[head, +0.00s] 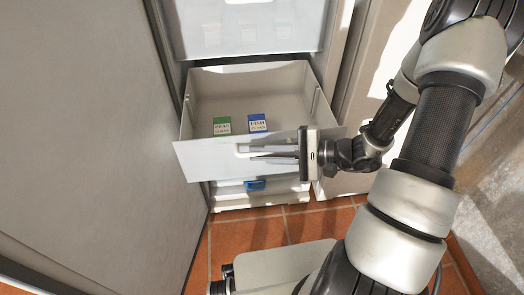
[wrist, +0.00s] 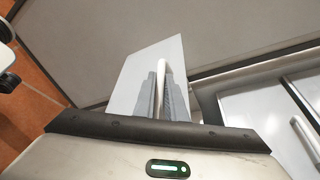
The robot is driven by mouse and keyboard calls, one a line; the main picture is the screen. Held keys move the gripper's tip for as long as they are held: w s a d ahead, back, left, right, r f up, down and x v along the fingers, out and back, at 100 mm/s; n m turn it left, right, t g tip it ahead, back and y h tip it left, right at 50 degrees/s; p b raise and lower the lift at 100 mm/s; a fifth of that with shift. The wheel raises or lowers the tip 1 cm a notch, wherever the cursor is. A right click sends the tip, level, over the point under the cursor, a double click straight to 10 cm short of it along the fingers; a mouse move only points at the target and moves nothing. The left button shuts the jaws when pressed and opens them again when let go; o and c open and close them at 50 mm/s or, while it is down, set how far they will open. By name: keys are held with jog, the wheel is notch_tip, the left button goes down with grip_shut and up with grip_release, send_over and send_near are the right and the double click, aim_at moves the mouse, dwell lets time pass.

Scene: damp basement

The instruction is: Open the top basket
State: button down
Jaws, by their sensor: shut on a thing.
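An open basket (head: 188,112) is pulled out of the white freezer in the head view. A green box marked PEAS (head: 221,126) and a blue box marked FISH (head: 257,123) are inside it. My gripper (head: 255,154) reaches in from the right at its front panel (head: 205,160). The fingers (wrist: 163,98) are shut on the white handle (wrist: 162,70) of this panel in the wrist view. A higher basket front (head: 250,28) is pushed in, cut off by the top edge of the head view. I cannot tell whether more baskets lie above it.
A lower compartment with a blue object (head: 255,185) shows under the open basket. The large grey freezer door (head: 85,120) stands close along the left. A white cabinet side (head: 370,70) is at the right. Tiled floor (head: 260,234) is clear in front.

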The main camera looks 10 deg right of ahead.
jog(key=c, duration=2.1)
grip_release()
jog(key=p+v, duration=0.2)
jog(key=v, duration=1.5)
jog(key=shift+d+r+p, duration=0.1)
jog(key=shift+d+p, duration=0.15)
jog(key=shift+p, duration=0.15)
